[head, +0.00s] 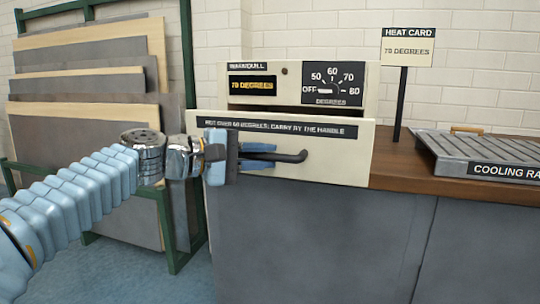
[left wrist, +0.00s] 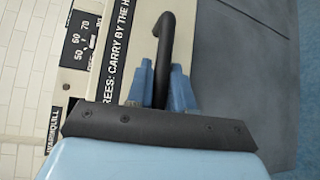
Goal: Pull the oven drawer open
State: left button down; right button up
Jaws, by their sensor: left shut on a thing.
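The oven (head: 300,85) is a cream box on the counter, with a display reading 70 degrees and a dial. Its drawer front (head: 350,165) stands forward of the upper body, with a dark gap above it. It bears a black bar handle (head: 297,157), also in the left wrist view (left wrist: 166,40). My left gripper (head: 265,156) comes in from the left and is shut on the handle. In the left wrist view its blue fingers (left wrist: 162,88) lie on both sides of the bar. The drawer's inside is hidden. My right gripper is not in view.
A heat card sign (head: 407,50) reading 70 degrees stands on a post to the right. A ribbed cooling rack (head: 480,150) lies on the wooden counter (head: 410,180). A green rack with boards (head: 85,75) stands at the left. Grey cabinet fronts (head: 320,245) lie below.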

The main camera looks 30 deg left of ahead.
pick_arm(q)
jog(key=s+d+b, duration=0.1)
jog(key=s+d, duration=0.2)
jog(key=s, duration=0.9)
jog(key=shift+s, duration=0.4)
jog(key=shift+f, duration=0.1)
jog(key=c, duration=1.1)
grip_release()
jog(key=p+v, duration=0.1)
jog(key=v, duration=1.3)
jog(key=shift+w, duration=0.1)
